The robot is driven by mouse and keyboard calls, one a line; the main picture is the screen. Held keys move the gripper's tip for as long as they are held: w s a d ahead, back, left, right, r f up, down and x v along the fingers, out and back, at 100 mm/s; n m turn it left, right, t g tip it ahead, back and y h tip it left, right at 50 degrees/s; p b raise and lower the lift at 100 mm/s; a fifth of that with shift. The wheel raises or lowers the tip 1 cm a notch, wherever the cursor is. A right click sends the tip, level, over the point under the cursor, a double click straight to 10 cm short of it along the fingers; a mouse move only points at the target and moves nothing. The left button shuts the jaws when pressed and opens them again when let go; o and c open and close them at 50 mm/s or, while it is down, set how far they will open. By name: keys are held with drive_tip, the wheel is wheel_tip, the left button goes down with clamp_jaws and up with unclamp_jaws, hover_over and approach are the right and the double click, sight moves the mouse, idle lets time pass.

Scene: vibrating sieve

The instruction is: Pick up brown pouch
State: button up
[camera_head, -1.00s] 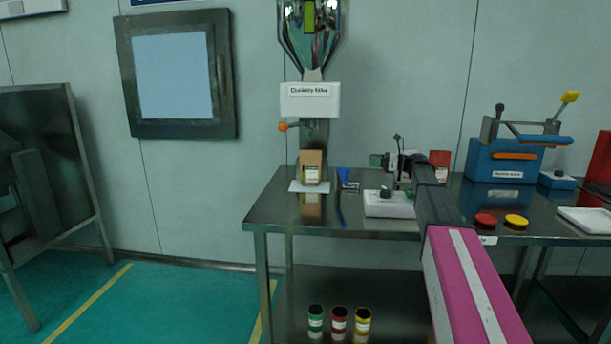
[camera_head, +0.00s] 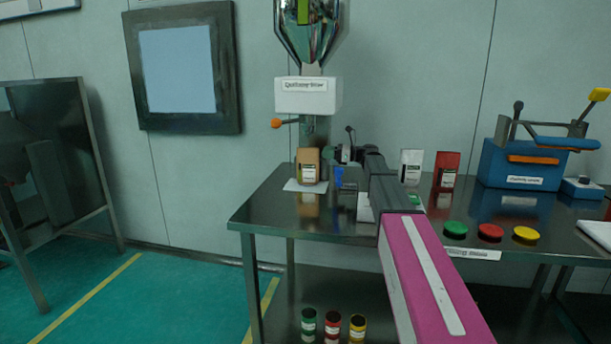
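The brown pouch (camera_head: 308,167) stands upright on a white sheet (camera_head: 304,186) on the steel table, below the dispensing machine. It has a pale label on its front. My gripper (camera_head: 335,154) is at the end of my arm, just right of the pouch and close to it in the picture. Its fingers are small and partly hidden by my wrist, so I cannot tell whether they are open or touch the pouch.
The dispenser (camera_head: 308,95) with an orange knob stands behind the pouch. A small blue item (camera_head: 339,178) is near my gripper. White (camera_head: 411,167) and red (camera_head: 447,171) pouches stand farther right. Green, red and yellow lids lie at the table's front right.

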sight(311, 150)
drive_tip(key=a, duration=0.2)
drive_tip(key=w+a, duration=0.1)
drive_tip(key=a, duration=0.4)
drive_tip(key=shift+w+r, duration=0.25)
drive_tip(key=shift+w, duration=0.05)
drive_tip(key=shift+c, duration=0.3)
clamp_jaws()
